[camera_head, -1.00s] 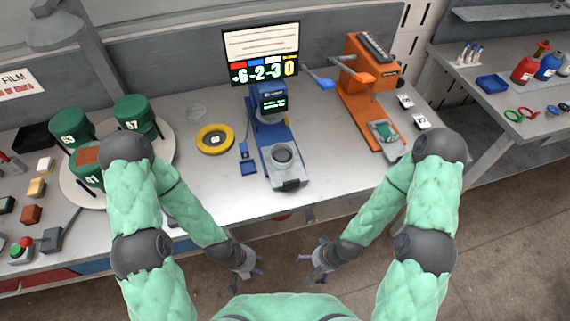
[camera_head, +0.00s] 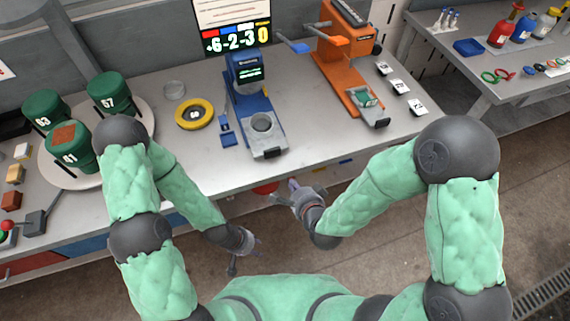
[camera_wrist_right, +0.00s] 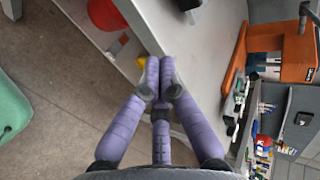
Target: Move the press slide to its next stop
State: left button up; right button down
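The press also shows at the right of the right wrist view (camera_wrist_right: 285,40). My left gripper (camera_head: 245,250) is empty, fingers apart, lower and further left, off the bench.
A blue device (camera_head: 247,85) with a cup stands left of the press, beneath a sign board (camera_head: 235,30). A yellow ring (camera_head: 194,114) and green canisters (camera_head: 75,150) lie further left. Small white tags (camera_head: 400,87) lie right of the press. The bench's front edge is near my right gripper.

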jog(key=b, duration=0.2)
send_near(277, 156)
jog(key=f, duration=0.1)
jog(key=w+f, duration=0.1)
jog(key=f, duration=0.1)
jog(key=shift+a+f+m, duration=0.1)
jog(key=shift+f+m, duration=0.05)
jog(key=shift+m, duration=0.15)
jog(key=shift+w+a, duration=0.2)
jog(key=shift+w, duration=0.4)
jog(key=shift+w+a, duration=0.15)
jog(key=shift+w, duration=0.4)
jog(key=shift+w+a, duration=0.3)
jog(key=shift+w, duration=0.5)
